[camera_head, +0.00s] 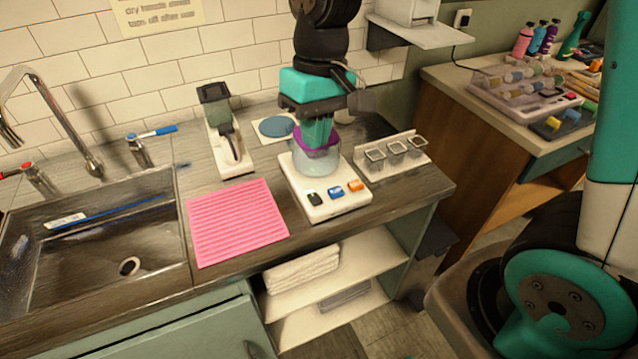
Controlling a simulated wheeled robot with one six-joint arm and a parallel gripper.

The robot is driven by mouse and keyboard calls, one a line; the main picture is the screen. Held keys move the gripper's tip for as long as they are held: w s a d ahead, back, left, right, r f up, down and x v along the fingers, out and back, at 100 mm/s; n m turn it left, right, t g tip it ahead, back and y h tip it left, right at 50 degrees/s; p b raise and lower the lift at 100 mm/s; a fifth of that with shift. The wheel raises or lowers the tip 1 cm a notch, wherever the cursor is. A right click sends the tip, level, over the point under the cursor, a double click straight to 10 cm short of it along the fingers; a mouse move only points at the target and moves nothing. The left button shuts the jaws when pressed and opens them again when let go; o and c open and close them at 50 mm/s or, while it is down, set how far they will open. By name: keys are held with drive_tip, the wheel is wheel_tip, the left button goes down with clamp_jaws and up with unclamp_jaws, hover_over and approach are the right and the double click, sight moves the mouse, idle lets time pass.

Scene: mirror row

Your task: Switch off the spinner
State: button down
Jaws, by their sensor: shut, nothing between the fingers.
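A white machine (326,206) with a clear round bowl (316,166) stands on the counter; I take it to be the spinner. Its front carries a dark switch (315,199), a blue switch (336,193) and an orange switch (355,186). A purple ring or lid (331,134) shows at the bowl's top. My gripper (318,142), teal and dark, points down at the bowl's top. It is shut and empty, and hides part of the purple piece. Whether it touches the bowl, and whether anything spins, I cannot tell.
A pink ribbed mat (236,222) lies left of the machine, with a sink (95,245) beyond it. A white device with a dark top (228,145) stands behind the mat. A rack of clear cups (392,156) stands close on the machine's right.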

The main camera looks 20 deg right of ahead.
sight(319, 202)
drive_tip(key=w+d+f+m+g+h+p, duration=0.1)
drive_tip(key=w+d+f+m, duration=0.1)
drive_tip(key=w+f, duration=0.2)
drive_tip(key=w, duration=0.3)
drive_tip(key=shift+d+f+m+h, duration=0.15)
drive_tip(key=shift+f+m+h, duration=0.15)
drive_tip(key=shift+f, duration=0.05)
drive_tip(key=s+f+p, duration=0.1)
drive_tip(key=f, duration=0.3)
drive_tip(key=s+f+p, duration=0.1)
drive_tip(key=f, duration=0.4)
drive_tip(key=s+f+p, duration=0.1)
drive_tip(key=f, duration=0.3)
drive_tip(key=shift+f, duration=0.35)
